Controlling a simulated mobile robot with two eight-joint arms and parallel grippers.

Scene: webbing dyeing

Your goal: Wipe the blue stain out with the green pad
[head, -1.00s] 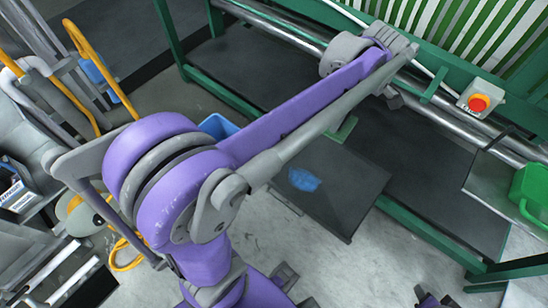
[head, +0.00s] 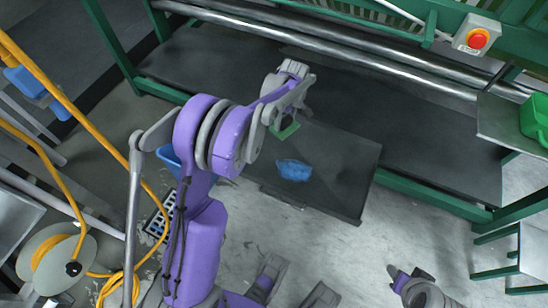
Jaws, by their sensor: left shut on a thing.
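The blue stain (head: 294,170) lies on a dark flat plate (head: 338,187) near the middle of the head view. My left gripper (head: 287,121) is above the plate's far left part, beyond the stain, and is shut on the green pad (head: 287,131). The pad shows partly below the gripper, apart from the stain in the picture; I cannot tell whether it touches the plate. The fingers are largely hidden by the wrist. My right gripper (head: 404,274) is low at the bottom right, away from the plate, and its opening is unclear.
A green frame with metal rollers (head: 350,60) runs behind the plate. A red stop button (head: 477,39) is at the top right, above a green container (head: 536,118). A blue bin (head: 170,158) and a yellow cable reel (head: 55,262) are left. Grey floor is open in front.

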